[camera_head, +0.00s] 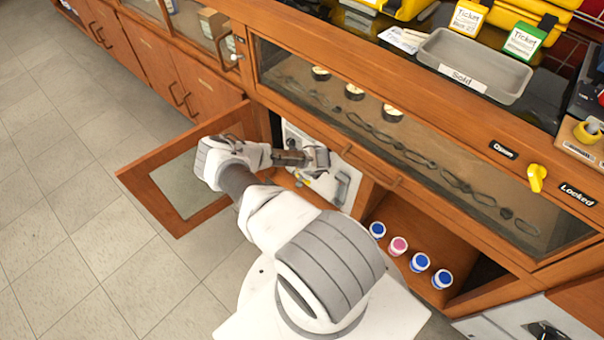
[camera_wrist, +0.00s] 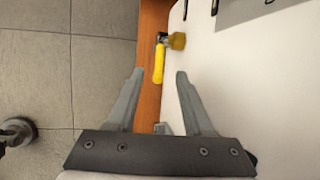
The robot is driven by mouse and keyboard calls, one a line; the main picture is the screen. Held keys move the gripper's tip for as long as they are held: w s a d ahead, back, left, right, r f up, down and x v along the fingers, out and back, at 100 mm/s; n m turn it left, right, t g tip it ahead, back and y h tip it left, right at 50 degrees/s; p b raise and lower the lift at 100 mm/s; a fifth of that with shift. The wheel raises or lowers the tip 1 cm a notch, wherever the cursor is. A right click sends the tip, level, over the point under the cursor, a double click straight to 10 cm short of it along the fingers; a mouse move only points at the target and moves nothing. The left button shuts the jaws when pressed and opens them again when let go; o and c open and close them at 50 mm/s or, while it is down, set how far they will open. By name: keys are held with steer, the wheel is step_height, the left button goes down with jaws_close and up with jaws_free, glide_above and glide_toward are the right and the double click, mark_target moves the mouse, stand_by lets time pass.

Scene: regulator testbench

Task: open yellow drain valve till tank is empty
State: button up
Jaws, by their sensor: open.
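The yellow drain valve handle (camera_wrist: 158,63) shows in the wrist view, just beyond my fingertips and between their lines. It joins a metal fitting with a brass-coloured round end (camera_wrist: 177,41) on a white panel (camera_wrist: 245,85). My gripper (camera_wrist: 159,75) is open and empty, its two grey fingers apart, and does not visibly touch the handle. In the head view my gripper (camera_head: 318,160) reaches into the open cabinet in front of the white unit (camera_head: 343,187). The arm and gripper hide much of that unit there. I cannot make out a tank level.
An open wooden cabinet door (camera_head: 135,180) with a glass pane stands left of my arm. Several capped jars (camera_head: 398,246) stand in the compartment to the right. A yellow knob (camera_head: 537,178) sits between the Open and Locked labels. Tiled floor (camera_head: 85,165) is clear at left.

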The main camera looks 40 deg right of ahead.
steer(key=b+x, duration=0.3)
steer(key=x, duration=0.3)
steer(key=shift+w+f, duration=0.1)
steer(key=shift+f, duration=0.25)
steer(key=shift+c, duration=0.3)
jaws_close()
stand_by(0.9)
